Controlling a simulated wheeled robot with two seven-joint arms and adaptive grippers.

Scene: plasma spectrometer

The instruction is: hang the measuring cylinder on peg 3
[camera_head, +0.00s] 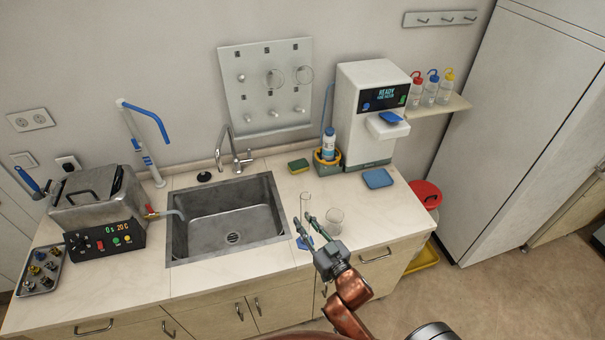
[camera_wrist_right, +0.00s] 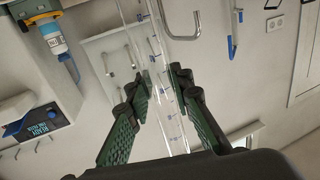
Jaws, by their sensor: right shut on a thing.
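The measuring cylinder (camera_head: 304,204) is clear, with blue marks and a blue foot (camera_head: 303,243); it stands roughly upright at the counter right of the sink. My right gripper (camera_head: 308,224) is shut on it. In the right wrist view the cylinder (camera_wrist_right: 165,80) runs between the two green-padded fingers. I cannot tell whether its foot touches the counter. The pegboard (camera_head: 261,100) hangs on the back wall with two rows of pegs. Round glass pieces hang at the top middle and top right pegs. The peg labels are too small to read. My left gripper is not in view.
A glass beaker (camera_head: 335,221) stands just right of the gripper. The sink (camera_head: 180,245) and its faucet (camera_head: 235,150) lie to the left. A white machine (camera_head: 350,120), a bottle (camera_head: 328,145), a sponge (camera_head: 298,166) and a blue tray (camera_head: 378,178) stand behind.

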